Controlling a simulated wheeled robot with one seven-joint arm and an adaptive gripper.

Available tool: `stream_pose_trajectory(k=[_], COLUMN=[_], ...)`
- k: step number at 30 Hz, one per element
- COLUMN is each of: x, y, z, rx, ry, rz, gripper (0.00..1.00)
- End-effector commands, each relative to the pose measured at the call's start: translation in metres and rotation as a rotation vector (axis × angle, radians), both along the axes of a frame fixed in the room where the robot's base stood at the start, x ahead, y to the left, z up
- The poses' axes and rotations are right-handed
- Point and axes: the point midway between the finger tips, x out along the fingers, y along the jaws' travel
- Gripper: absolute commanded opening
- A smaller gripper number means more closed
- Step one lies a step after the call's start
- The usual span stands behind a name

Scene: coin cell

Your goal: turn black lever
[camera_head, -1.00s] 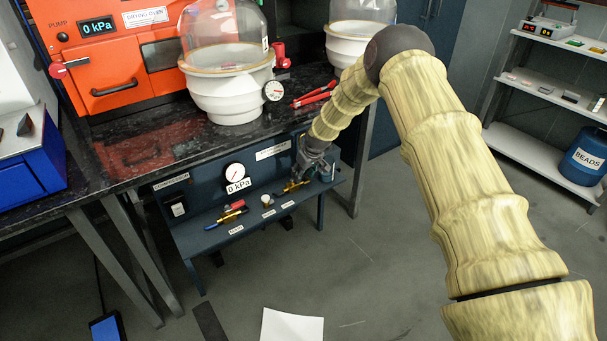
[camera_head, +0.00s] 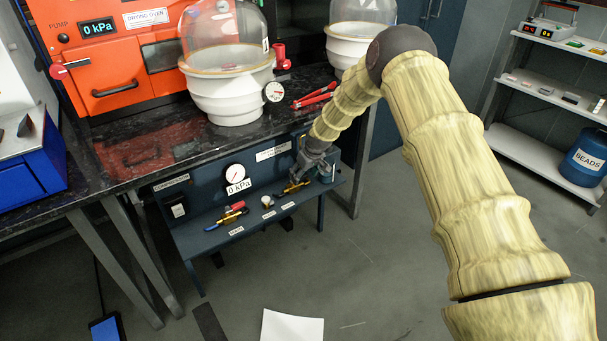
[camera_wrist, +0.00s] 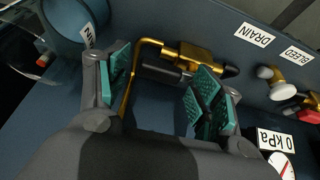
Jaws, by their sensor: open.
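The black lever (camera_wrist: 165,75) shows in the wrist view as a dark handle beside a brass valve (camera_wrist: 188,55) under the DRAIN label. It lies between the two teal-padded fingers of my gripper (camera_wrist: 160,80), which are spread apart. I cannot tell whether either finger touches it. In the head view my gripper (camera_head: 303,180) is low over the right part of the dark blue panel shelf, at the brass valve (camera_head: 293,187). The gripper partly hides the lever there.
A dial gauge with a 0 kPa label (camera_head: 238,187) is on the panel. Red- and blue-handled valves (camera_head: 228,214) and a white knob (camera_head: 266,201) are to the left. A round container (camera_head: 327,172) stands close to the right of my gripper. The black bench (camera_head: 200,145) overhangs above.

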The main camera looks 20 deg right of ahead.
Motion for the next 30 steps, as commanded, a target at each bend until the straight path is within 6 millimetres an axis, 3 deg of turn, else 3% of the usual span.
stream_pose_trajectory(k=[21, 30], x=[-0.034, -0.041], y=[-0.014, -0.017], z=[0.091, 0.108], rx=[0.000, -0.001], ry=[-0.002, -0.001], rz=[-0.001, 0.000], gripper=[0.66, 0.66])
